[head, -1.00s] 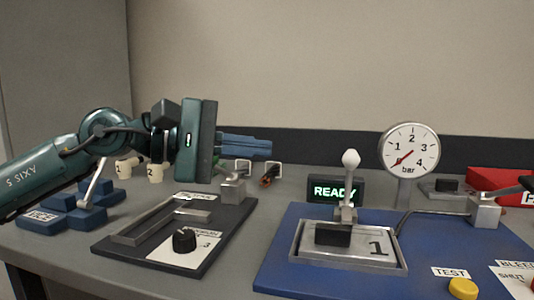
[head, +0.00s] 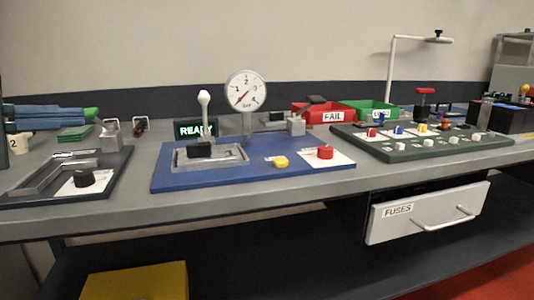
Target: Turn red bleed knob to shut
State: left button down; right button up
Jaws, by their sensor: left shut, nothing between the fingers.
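The red bleed knob (head: 325,152) stands on a white label card (head: 343,158) at the right end of the blue board (head: 215,180). Its pointing direction and the card's print are too small to read. A round gauge (head: 246,90) stands behind the board, its red needle toward the lower left. My right gripper is not in view.
A yellow button (head: 281,162) sits left of the knob. A white-tipped lever (head: 204,98) and a lit READY sign (head: 196,130) are farther left. A red FAIL bin (head: 325,112) and a dark green fuse board (head: 420,146) lie to the right. The front bench edge is clear.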

aim_at(325, 152)
jog(key=k, duration=0.9)
